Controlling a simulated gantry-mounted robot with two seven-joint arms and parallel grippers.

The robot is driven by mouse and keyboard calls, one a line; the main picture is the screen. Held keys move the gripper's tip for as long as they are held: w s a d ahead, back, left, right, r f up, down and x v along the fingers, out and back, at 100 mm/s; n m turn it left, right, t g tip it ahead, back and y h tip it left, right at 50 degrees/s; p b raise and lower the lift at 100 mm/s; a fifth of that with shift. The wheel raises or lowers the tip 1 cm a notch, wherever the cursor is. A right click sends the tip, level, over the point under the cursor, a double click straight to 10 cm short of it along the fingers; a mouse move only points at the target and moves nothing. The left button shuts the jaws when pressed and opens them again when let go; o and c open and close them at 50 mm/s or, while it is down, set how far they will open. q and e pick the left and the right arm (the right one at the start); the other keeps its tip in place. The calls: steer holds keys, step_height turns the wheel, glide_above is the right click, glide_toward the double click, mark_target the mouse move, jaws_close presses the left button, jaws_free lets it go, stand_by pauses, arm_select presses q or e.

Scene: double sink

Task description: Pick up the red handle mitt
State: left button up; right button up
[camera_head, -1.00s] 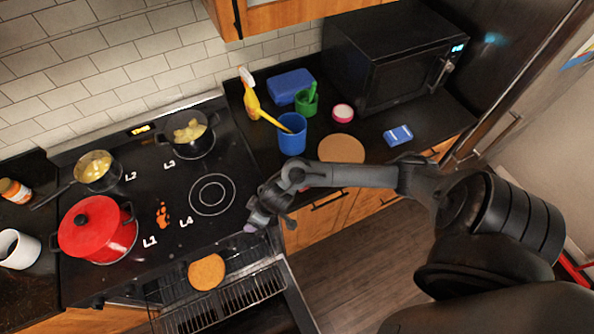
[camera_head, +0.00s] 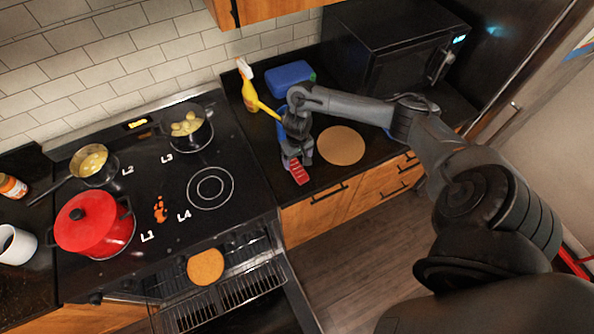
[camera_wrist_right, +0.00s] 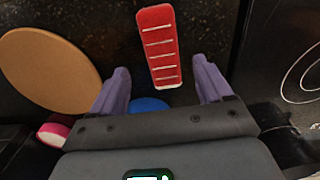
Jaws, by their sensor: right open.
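The red handle mitt (camera_head: 299,173) lies on the dark counter near its front edge, right of the stove. It is a narrow red strip with pale cross lines, and in the right wrist view the mitt (camera_wrist_right: 160,45) shows ahead of the fingers, in line with the gap between them. My right gripper (camera_head: 297,157) is above the counter at the mitt's far end. In the right wrist view the gripper's purple fingers (camera_wrist_right: 162,84) are spread apart, with nothing held between them. My left gripper is not in view.
A round cork board (camera_head: 341,146) lies right of the gripper. A yellow bottle (camera_head: 248,92) and a blue box (camera_head: 290,78) stand behind. The stove (camera_head: 165,240) holds a red pot (camera_head: 88,225) and two pans. The oven door below is open.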

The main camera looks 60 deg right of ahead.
mark_target(296, 167)
steer(key=shift+w+a+f, duration=0.1)
steer(key=shift+f, duration=1.3)
steer(key=shift+w+f, duration=0.1)
steer(key=shift+f, duration=1.25)
steer(key=shift+c, duration=0.2)
steer(key=c, duration=1.2)
steer(key=shift+o, duration=0.2)
steer(key=shift+r, duration=0.15)
